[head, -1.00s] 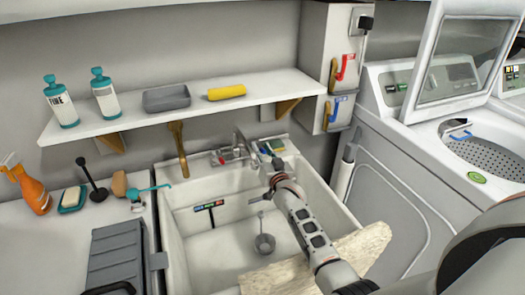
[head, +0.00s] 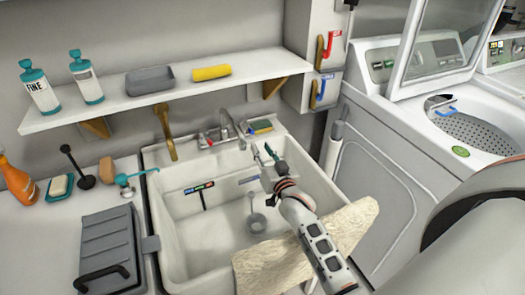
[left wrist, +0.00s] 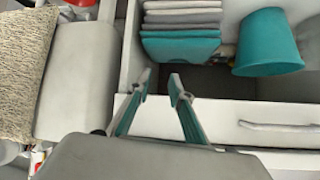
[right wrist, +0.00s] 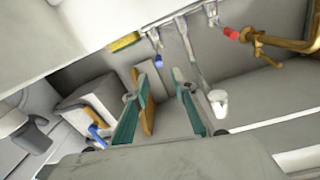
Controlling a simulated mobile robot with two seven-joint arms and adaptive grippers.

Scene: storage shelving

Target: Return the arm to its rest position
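My right gripper (head: 265,153) is over the back right part of the white sink (head: 157,225) in the head view. Its two teal fingers stand apart with nothing between them, and they also show in the right wrist view (right wrist: 160,79). My left gripper does not show in the head view. In the left wrist view its teal fingers (left wrist: 160,75) are apart and empty. They point toward a white compartment with folded cloths (left wrist: 181,22) and a teal bucket (left wrist: 268,42).
A beige towel (head: 300,247) hangs over the sink's front right rim, beside my right arm. A shelf (head: 190,90) with bottles and a yellow roll runs above the sink. A washing machine (head: 385,190) stands at the right. A white handle (left wrist: 275,126) shows near my left gripper.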

